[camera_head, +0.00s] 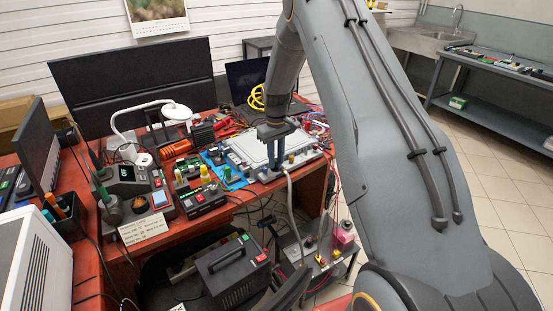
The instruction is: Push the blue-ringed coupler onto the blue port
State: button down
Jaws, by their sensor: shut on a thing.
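My gripper (275,152) is at the end of my grey arm, pointing down over the front right part of a pale flat-topped unit (244,153) on the red bench. Its jaws are shut on a small dark part, which I take to be the coupler; it is mostly hidden between the fingers and its blue ring is not clear. A pale hose (290,197) hangs from just below the gripper, over the bench's front edge. I cannot make out the blue port, nor whether the coupler touches it.
The red bench (100,275) is crowded: a white lamp (176,110), a soldering station (125,180), a black meter box (203,199) and tangled red cables (227,126). A black boxed unit (234,269) and a low cart (335,262) stand below the front edge. Tiled floor is free at right.

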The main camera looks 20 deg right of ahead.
aim_at(276, 160)
jog(key=shift+f, duration=0.1)
dwell(0.7)
jog(key=c, duration=1.2)
grip_release()
jog(key=shift+a+r+p, duration=0.15)
jog(key=shift+r+p, duration=0.4)
jog(key=shift+r, duration=0.95)
jog(key=shift+r+p, duration=0.8)
jog(key=shift+r, duration=1.2)
